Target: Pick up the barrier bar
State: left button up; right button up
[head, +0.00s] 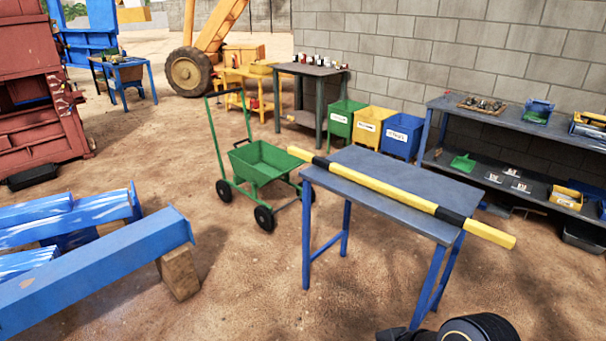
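The barrier bar (385,188) is a long yellow bar with black bands near its two ends. It lies across the grey top of a small table with blue legs (345,168), and both yellow ends stick out past the tabletop. The bar runs from the back left to the front right. Nothing touches it from above. Neither of my grippers can be made out. A black rounded part of my own arm shows at the bottom edge, in front of the table and apart from the bar.
A green cart (262,165) stands just left of the table. Blue beams (95,270) lie at the lower left. Green, yellow and blue bins (402,137) stand behind the table, and a shelf bench (475,110) is at right. Sandy ground before the table is clear.

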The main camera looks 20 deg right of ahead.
aim_at(506, 241)
jog(key=i+j+u, duration=0.1)
jog(key=i, duration=0.45)
jog(key=i+j+u, duration=0.1)
jog(key=i, duration=0.45)
jog(key=i+l+z, duration=0.15)
jog(key=i+z, duration=0.65)
jog(key=i+j+z, duration=0.1)
jog(key=i+z, duration=0.3)
jog(key=i+j+z, duration=0.25)
jog(key=i+z, duration=0.4)
jog(key=i, duration=0.15)
jog(key=i+j+z, duration=0.15)
jog(key=i+z, duration=0.15)
jog(key=i, duration=0.1)
